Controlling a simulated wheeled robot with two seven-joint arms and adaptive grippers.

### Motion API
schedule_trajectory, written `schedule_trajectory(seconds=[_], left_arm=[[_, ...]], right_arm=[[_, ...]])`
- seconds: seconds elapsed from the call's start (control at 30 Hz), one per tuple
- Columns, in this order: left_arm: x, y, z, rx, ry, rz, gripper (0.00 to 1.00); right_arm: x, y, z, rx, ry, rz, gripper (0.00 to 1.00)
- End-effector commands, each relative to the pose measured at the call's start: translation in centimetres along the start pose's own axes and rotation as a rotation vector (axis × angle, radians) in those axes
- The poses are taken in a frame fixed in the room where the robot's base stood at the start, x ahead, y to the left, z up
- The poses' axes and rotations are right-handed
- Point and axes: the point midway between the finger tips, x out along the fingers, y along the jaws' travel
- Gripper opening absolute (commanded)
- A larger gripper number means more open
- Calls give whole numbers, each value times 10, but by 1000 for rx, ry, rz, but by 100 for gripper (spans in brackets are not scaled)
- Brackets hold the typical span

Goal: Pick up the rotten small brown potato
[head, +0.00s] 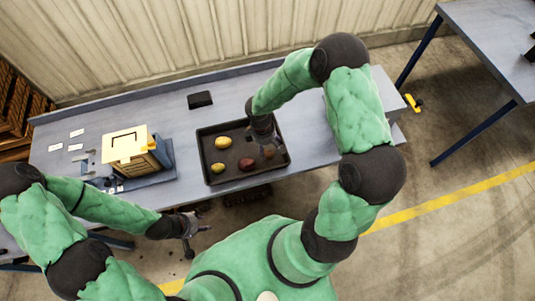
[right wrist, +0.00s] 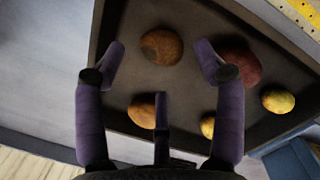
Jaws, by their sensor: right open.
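Two brown potatoes lie in the dark tray (head: 206,158). In the right wrist view, one brown potato with dark patches (right wrist: 161,46) lies beyond and between the two outer fingertips. The other, smaller brown potato (right wrist: 142,117) lies nearer, partly hidden by the middle finger. I cannot tell for sure which is rotten. In the head view, one brown potato (head: 269,153) shows beside my right gripper (head: 266,150). My right gripper (right wrist: 160,65) is open and empty, pointing down over the tray. My left gripper (head: 196,240) is open and empty in front of the table.
A red potato (head: 247,164) and two yellow potatoes (head: 222,142) (head: 217,168) share the tray. A yellow-topped box (head: 127,147) stands to the left, with white cards (head: 77,133) beyond it. A black object (head: 200,99) lies behind the tray. The tray walls rise around the potatoes.

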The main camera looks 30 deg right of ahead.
Motion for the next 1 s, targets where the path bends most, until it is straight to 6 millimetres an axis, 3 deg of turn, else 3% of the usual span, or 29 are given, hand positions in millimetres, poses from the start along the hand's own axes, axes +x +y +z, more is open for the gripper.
schedule_trajectory(seconds=[0.23,0.57,0.8,1.0], left_arm=[[5,-2,0,0,0,0,40],[5,-2,0,0,0,0,40],[5,-2,0,0,0,0,40],[5,-2,0,0,0,0,40]], right_arm=[[36,-4,-1,0,-3,-3,70],[42,-3,-1,1,-1,-1,70],[42,-3,-1,1,-1,-1,13],[42,-3,-1,1,-1,-2,12]])
